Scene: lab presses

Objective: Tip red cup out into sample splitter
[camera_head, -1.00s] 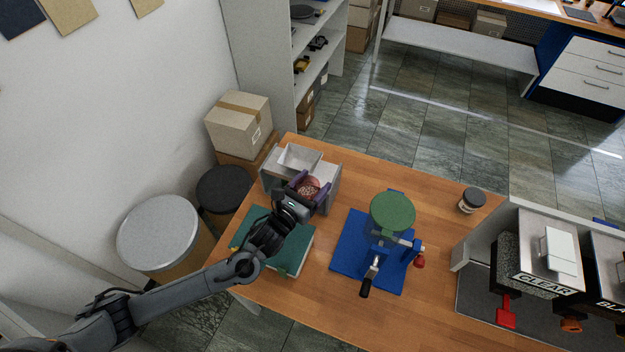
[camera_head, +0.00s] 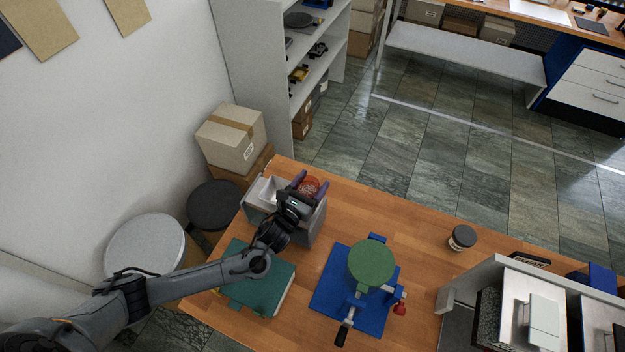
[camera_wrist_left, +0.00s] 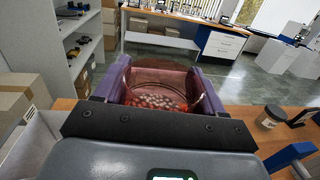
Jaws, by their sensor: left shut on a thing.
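The red cup (camera_head: 310,186) is see-through and held between the purple fingers of my left gripper (camera_head: 311,182), which is shut on it. In the left wrist view the cup (camera_wrist_left: 158,76) holds many small pale and reddish pellets. Its exact tilt is hard to tell. The sample splitter (camera_head: 311,232) is a grey box with an open, light grey hopper, at the far left of the wooden table. The cup appears above the splitter's back right side, right of the hopper opening. My left wrist hides part of the splitter. My right gripper is not in view.
A green book (camera_head: 262,280) lies in front of the splitter. A blue-based press with a green round top (camera_head: 371,263) stands to the right. A dark-lidded jar (camera_head: 462,238) and grey dispensers (camera_head: 530,325) are further right. Cardboard boxes (camera_head: 232,138) stand beyond the table's left edge.

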